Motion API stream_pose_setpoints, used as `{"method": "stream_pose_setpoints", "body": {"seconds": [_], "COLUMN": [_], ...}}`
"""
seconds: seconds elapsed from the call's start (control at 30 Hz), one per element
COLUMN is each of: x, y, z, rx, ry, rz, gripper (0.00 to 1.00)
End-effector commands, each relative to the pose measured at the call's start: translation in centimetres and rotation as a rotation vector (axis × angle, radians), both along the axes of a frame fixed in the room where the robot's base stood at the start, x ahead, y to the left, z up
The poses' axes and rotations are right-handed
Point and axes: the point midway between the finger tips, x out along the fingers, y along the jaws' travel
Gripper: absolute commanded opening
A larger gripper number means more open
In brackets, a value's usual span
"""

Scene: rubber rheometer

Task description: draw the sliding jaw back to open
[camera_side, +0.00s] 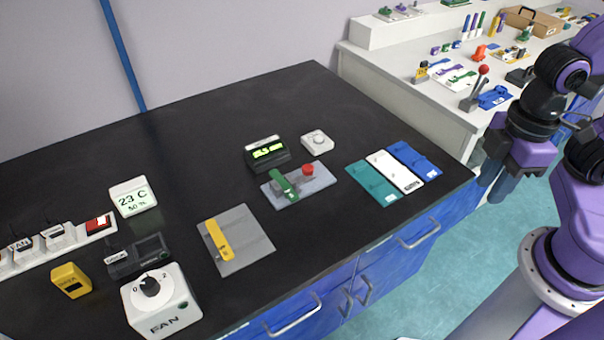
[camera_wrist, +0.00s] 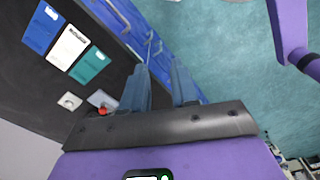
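A small grey base plate (camera_side: 318,186) on the black bench carries a green block (camera_side: 284,188) and a red knob (camera_side: 308,170). One of these may be the sliding jaw; I cannot tell which. In the wrist view, the red knob (camera_wrist: 103,111) and part of the grey plate (camera_wrist: 101,98) show beyond my left finger; the rest is hidden. My gripper (camera_side: 490,184) is off the bench's right edge, well right of the plate and touching nothing. In the wrist view, my gripper (camera_wrist: 159,68) has its two fingers apart with nothing between them.
Teal (camera_side: 373,184), white (camera_side: 396,172) and blue (camera_side: 414,160) panels lie between plate and gripper. A dark display box (camera_side: 267,154) and a white dial box (camera_side: 317,142) stand behind the plate. A grey plate with a yellow bar (camera_side: 219,240) lies left. A white counter stands behind.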

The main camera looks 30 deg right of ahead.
Motion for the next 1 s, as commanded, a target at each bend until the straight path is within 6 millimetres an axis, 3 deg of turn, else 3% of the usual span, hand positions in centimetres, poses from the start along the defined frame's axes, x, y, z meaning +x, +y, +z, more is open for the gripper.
{"method": "stream_pose_setpoints", "body": {"seconds": [0.03, 0.07, 0.1, 0.27, 0.6, 1.0], "x": [0.3, 0.6, 1.2, 4.9, 15.1, 27.2], "y": [0.3, 0.5, 0.9, 3.5, 8.9, 12.2], "z": [0.1, 0.1, 0.2, 0.9, 1.4, 0.0], "rx": [0.000, -0.001, -0.002, -0.003, -0.005, -0.008], "ry": [0.000, 0.001, 0.002, 0.006, 0.016, 0.026], "rz": [-0.016, -0.030, -0.058, -0.248, -0.741, -1.319], "gripper": [0.46, 0.55, 0.58, 0.58, 0.58, 0.58]}}
